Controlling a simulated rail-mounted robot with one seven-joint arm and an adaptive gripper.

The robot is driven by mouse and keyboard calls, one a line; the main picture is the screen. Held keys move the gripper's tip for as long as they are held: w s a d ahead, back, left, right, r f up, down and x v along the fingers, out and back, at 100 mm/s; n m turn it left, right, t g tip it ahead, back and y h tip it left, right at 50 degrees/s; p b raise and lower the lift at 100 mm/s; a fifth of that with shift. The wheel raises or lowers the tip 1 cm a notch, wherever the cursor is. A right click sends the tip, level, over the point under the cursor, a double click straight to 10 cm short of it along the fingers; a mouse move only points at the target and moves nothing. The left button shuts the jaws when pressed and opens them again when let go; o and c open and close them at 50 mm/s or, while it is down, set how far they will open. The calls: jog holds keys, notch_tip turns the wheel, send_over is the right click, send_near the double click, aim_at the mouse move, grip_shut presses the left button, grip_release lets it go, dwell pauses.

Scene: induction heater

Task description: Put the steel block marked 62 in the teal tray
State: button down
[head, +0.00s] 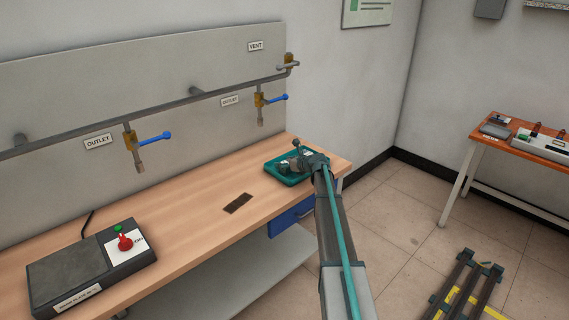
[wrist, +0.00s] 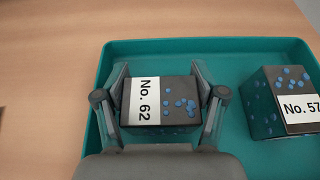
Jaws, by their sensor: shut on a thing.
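The steel block marked No. 62 (wrist: 167,102) is dark with blue spots and a white label. It sits between the fingers of my gripper (wrist: 160,108), which is shut on it. The block is over the left part of the teal tray (wrist: 205,46); I cannot tell whether it touches the tray floor. In the head view my gripper (head: 305,162) is at the tray (head: 288,178) on the far right end of the bench, and the arm hides part of the tray.
Another block marked No. 57 (wrist: 283,102) is in the tray's right part. A heater box (head: 92,267) with a red knob stands at the bench's near left. A pipe with blue-handled valves (head: 150,139) runs along the back panel. The middle of the wooden bench (head: 190,225) is mostly clear.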

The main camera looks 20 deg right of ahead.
jog(key=shift+c, duration=0.3)
grip_release()
jog(key=shift+r, duration=0.1)
jog(key=b+v, duration=0.2)
jog(key=v, duration=0.9)
jog(key=shift+s, duration=0.15)
jog(key=shift+s+d+r, duration=0.2)
jog(key=shift+s, duration=0.1)
